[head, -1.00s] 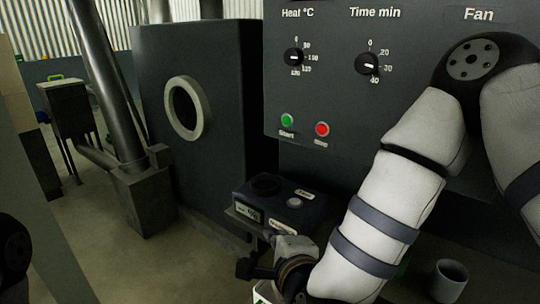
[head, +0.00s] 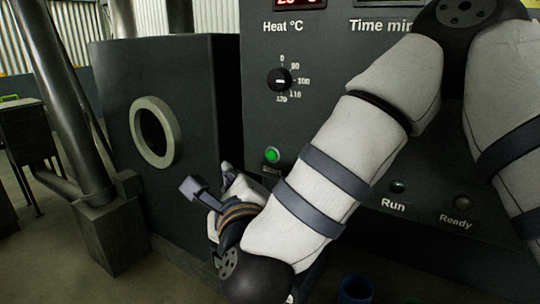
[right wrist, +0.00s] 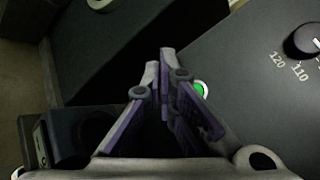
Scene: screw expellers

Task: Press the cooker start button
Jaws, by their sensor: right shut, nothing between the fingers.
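The green start button (head: 272,155) is on the dark control panel (head: 262,110), below the heat knob (head: 280,80). In the right wrist view the green button (right wrist: 200,88) shows just right of my fingers, partly hidden by them. My right gripper (head: 208,178) is left of and a little below the button in the head view, in front of the panel. It is shut and empty; its fingertips show in the right wrist view (right wrist: 160,62). I cannot tell that it touches the button. The red stop button is hidden behind my right arm. My left gripper is not in view.
A dark cabinet with a round pale ring (head: 156,132) stands left of the panel. A dark box device (right wrist: 68,138) is at the lower left in the wrist view. Run (head: 397,187) and Ready (head: 462,202) lamps sit lower right on the panel. A cup (head: 355,290) stands at the bottom.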

